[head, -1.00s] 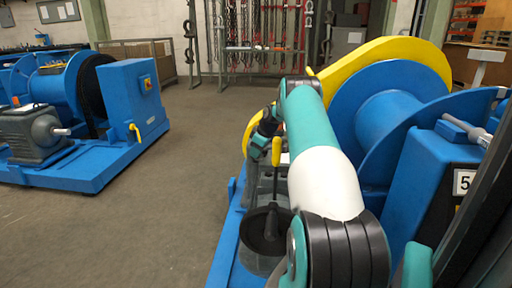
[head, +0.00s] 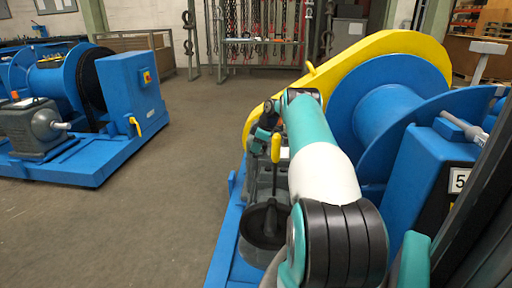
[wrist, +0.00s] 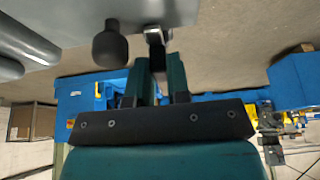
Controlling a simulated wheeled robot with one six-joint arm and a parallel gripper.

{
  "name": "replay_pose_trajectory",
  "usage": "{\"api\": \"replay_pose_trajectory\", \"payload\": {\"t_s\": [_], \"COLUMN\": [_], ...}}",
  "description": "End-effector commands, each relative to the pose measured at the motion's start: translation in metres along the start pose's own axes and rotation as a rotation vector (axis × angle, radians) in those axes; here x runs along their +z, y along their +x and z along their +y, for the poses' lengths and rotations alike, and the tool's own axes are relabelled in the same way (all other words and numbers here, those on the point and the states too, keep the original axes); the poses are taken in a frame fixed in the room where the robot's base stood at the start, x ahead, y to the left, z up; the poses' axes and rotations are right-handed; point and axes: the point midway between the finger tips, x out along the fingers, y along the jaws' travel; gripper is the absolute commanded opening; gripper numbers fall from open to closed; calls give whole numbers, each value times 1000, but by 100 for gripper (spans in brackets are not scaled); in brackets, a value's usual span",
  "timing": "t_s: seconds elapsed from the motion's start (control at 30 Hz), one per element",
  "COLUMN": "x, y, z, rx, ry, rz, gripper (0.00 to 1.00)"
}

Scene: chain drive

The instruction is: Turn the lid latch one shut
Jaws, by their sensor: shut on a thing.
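In the wrist view my gripper (wrist: 158,66) has its two teal fingers close together. They are shut on a small dark and metal piece, which I take to be lid latch one (wrist: 155,36), at the edge of a grey body. The latch's turn angle is hard to read. In the head view my arm covers most of the work spot, and the fingers and latch are hidden. The wrist end of my arm shows beside the lower left edge of the yellow chain guard (head: 385,46) on the blue winch.
A lever with a yellow handle (head: 275,148) stands close to my wrist. A dark knob (wrist: 110,46) hangs just left of the fingers. The blue drum (head: 385,105) is to the right. Another blue winch (head: 125,90) stands left, with open floor (head: 190,170) between.

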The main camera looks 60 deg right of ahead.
Motion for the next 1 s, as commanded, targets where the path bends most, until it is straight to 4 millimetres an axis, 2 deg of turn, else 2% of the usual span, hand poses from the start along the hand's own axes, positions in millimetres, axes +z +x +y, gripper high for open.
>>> {"api": "replay_pose_trajectory", "payload": {"t_s": [0.07, 0.1, 0.13, 0.37, 0.47, 0.57, 0.67, 1.0], "x": [1, 1, 1, 0, 0, -1, -1, -2], "y": [1, 1, 1, -1, -8, -23, -46, -138], "z": [-1, -1, -1, 0, 0, 0, 1, 0], "rx": [-3, -3, -3, -1, 0, 1, 3, 1], "ry": [-2, -2, -1, 0, 0, -1, 0, 0], "rz": [-1, -1, -1, 0, 0, 0, 0, -1], "gripper": [0, 24, 28, 28, 28, 28, 28, 28]}}
